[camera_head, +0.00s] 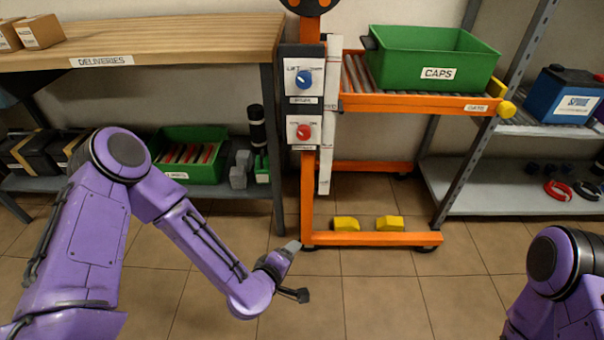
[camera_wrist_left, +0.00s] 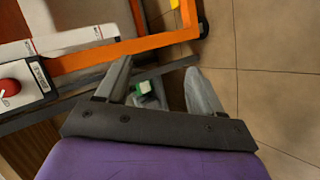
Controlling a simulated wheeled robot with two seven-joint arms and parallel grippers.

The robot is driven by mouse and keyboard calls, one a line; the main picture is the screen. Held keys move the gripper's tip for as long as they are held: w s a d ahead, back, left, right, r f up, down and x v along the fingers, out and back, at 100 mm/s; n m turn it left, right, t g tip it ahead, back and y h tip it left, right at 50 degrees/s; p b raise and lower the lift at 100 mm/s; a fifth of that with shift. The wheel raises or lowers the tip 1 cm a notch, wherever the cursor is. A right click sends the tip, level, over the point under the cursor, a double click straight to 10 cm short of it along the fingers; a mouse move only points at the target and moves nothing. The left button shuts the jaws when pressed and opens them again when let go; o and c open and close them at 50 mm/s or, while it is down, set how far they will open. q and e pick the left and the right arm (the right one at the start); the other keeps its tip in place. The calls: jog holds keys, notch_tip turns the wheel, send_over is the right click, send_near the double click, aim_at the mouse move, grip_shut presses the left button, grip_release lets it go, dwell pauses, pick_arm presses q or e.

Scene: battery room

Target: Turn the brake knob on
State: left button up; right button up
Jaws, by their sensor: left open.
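The red knob (camera_head: 303,132) sits on a white plate on the orange post of the lift cart, below a blue knob (camera_head: 304,79) on a plate marked LIFT. The label under the red knob is too small to read in the head view. In the left wrist view the red knob (camera_wrist_left: 9,88) shows at the left edge. My left gripper (camera_head: 297,270) is open and empty, low in front of the cart, below the red knob and apart from it. Its two fingers (camera_wrist_left: 158,72) also show in the left wrist view. My right gripper is out of view.
The orange cart frame (camera_head: 375,239) stands on the tiled floor with two yellow blocks (camera_head: 346,223) at its base. A green CAPS bin (camera_head: 432,58) rests on its roller deck. The DELIVERIES bench (camera_head: 170,60) is left, a metal shelf (camera_head: 480,185) right.

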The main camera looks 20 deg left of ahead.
pick_arm(q)
jog(key=w+r+n+t+b, duration=0.2)
jog(key=w+n+t+b, duration=0.1)
jog(key=w, duration=0.3)
jog(key=n+t+y, duration=0.2)
jog(key=n+t, duration=0.6)
jog(key=n, duration=0.3)
send_near(304, 136)
jog(key=shift+g, duration=0.3)
jog(key=x, duration=0.3)
jog(key=b+x, duration=0.1)
jog(key=x, duration=0.4)
jog(key=shift+w+r+b, duration=0.2)
jog(key=shift+r+b, duration=0.15)
jog(key=shift+r, duration=0.05)
jog(key=c, duration=1.1)
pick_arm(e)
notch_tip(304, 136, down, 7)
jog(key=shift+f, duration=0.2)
